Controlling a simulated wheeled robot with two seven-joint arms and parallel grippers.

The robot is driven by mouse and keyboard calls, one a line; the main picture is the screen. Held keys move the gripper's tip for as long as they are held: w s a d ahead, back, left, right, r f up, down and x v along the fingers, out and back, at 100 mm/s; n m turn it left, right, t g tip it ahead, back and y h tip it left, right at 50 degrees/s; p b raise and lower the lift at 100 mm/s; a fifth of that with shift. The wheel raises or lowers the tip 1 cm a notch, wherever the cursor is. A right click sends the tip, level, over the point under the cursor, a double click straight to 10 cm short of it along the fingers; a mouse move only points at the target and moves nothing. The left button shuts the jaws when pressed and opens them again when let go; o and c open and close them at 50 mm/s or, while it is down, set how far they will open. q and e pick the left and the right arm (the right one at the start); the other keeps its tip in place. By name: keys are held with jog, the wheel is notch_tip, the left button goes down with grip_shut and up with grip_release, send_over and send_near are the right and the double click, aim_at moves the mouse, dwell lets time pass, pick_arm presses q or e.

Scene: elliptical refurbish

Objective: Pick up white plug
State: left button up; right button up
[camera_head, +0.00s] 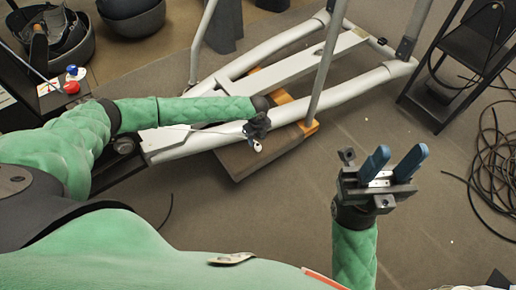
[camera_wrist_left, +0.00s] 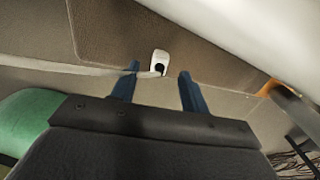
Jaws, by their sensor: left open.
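The white plug (camera_head: 257,146) lies by the edge of a brown board under the elliptical's rail, just below my left gripper (camera_head: 257,133) in the head view. The left wrist view shows the plug (camera_wrist_left: 160,62) with a dark opening and a pale cord running left from it. There my left gripper (camera_wrist_left: 160,83) is open, with its blue fingers on either side of the plug's line and the plug just beyond the tips. I cannot tell the exact gap. My right gripper (camera_head: 395,158) is open and empty over the floor at the right.
The elliptical's white frame (camera_head: 345,90) crosses the upper middle, with the brown board (camera_head: 230,165) under it. Black cables (camera_head: 492,165) lie coiled at the right beside a black stand (camera_head: 470,50). Dark bins (camera_head: 135,15) stand at the upper left. Floor in the lower middle is clear.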

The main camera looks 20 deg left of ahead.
aim_at(258, 143)
pick_arm(q)
jog(key=f, duration=0.3)
jog(key=f+b, duration=0.1)
jog(key=shift+s+d+f, duration=0.2)
jog(key=shift+d+f, duration=0.05)
jog(key=shift+f, duration=0.15)
grip_shut()
jog(key=shift+r, duration=0.1)
